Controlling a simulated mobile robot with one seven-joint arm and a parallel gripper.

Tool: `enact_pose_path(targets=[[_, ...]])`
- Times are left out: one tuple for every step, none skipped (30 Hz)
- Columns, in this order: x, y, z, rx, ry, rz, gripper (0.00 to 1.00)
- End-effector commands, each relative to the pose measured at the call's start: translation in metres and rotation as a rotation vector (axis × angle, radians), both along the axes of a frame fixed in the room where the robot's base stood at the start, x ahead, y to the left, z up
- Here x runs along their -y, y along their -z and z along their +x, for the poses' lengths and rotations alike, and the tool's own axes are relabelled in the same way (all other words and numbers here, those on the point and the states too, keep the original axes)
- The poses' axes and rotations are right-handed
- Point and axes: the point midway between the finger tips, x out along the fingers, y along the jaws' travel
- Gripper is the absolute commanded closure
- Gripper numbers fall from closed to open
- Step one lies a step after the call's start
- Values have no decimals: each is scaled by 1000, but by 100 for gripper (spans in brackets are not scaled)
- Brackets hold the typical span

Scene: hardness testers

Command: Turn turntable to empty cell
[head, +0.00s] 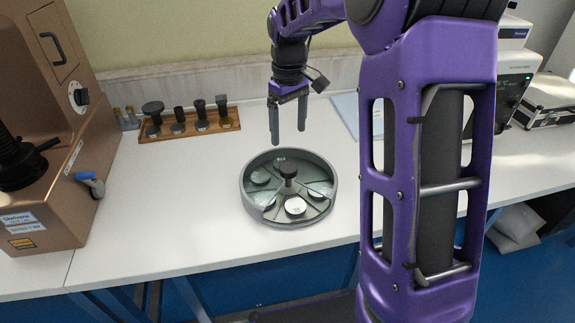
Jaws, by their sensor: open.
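The turntable (243,200) is a round grey tray with a raised rim, split by thin walls into wedge cells, with a dark knob (289,170) at its centre. Several cells hold pale round pieces; one white disc (295,206) lies in the front cell. A cover seems to lie over part of it, and I cannot tell for sure which cell is empty. My gripper (288,138) points down above the back of the turntable, its two fingers apart with nothing between them. It appears clear of the knob and rim.
A brown hardness tester (40,120) stands at the left. A wooden rack (190,126) with several dark parts sits at the back. A light blue mat (347,110) lies behind my arm, and a grey case (545,103) is at right. The white bench (170,215) is clear around the turntable.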

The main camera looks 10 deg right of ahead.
Motion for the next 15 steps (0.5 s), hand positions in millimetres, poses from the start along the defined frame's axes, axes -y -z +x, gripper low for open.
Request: enact_pose_path(targets=[[0, 14, 0, -2, 0, 0, 12], [0, 21, -1, -3, 0, -1, 12], [0, 30, -1, -3, 0, -1, 12], [0, 37, -1, -3, 0, -1, 12], [0, 43, 0, -2, 0, 0, 12], [0, 52, -1, -3, 0, -1, 12], [0, 58, 0, -2, 0, -1, 12], [0, 64, -1, -3, 0, -1, 12], [0, 72, 0, -2, 1, -1, 12], [0, 78, 0, -2, 1, -1, 12], [0, 83, 0, -2, 1, -1, 12], [0, 89, 0, -1, 1, 0, 12], [0, 93, 0, -2, 1, -1, 12], [0, 97, 0, -1, 1, 0, 12], [0, 101, 0, 0, 1, -1, 12]])
